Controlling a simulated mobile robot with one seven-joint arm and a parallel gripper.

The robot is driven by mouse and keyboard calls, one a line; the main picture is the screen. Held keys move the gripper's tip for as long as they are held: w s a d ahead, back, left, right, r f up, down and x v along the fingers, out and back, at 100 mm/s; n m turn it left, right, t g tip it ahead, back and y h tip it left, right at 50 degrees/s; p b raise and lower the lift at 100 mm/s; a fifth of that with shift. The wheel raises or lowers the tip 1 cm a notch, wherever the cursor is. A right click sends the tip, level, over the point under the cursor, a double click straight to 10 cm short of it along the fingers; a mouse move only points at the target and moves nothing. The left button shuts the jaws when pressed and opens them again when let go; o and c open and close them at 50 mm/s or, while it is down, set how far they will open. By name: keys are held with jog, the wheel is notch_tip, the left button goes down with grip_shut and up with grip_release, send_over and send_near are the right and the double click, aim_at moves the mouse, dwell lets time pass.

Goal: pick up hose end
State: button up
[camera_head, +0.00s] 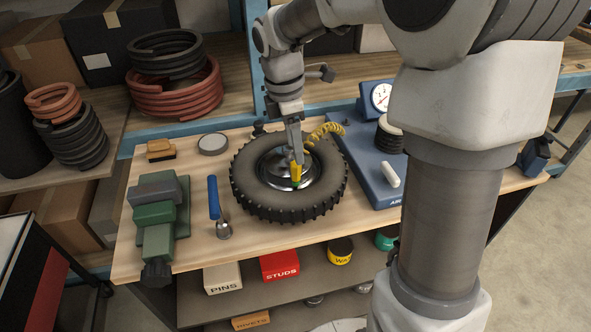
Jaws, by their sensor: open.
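The hose end (296,174) is a small yellow piece over the middle of the tyre's metal hub, with a little green at its lower tip. The coiled yellow hose (325,131) lies behind it to the right, towards the blue air unit. My gripper (297,158) points down over the hub, its fingers right at the hose end. The jaws are open. From this angle I cannot tell whether the hose end is between the fingers or just below them. The black knobbly tyre (247,197) lies flat on the wooden workbench (180,252).
A blue air unit (362,150) with a round gauge (381,97) stands right of the tyre. A green vise (158,215) and a blue-handled tool (215,205) lie to the left. A round tin (213,143) and a brush (160,150) sit behind. My arm covers the right side.

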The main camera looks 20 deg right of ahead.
aim_at(296, 171)
jog(key=shift+d+f, duration=0.15)
jog(key=shift+f, duration=2.8)
grip_shut()
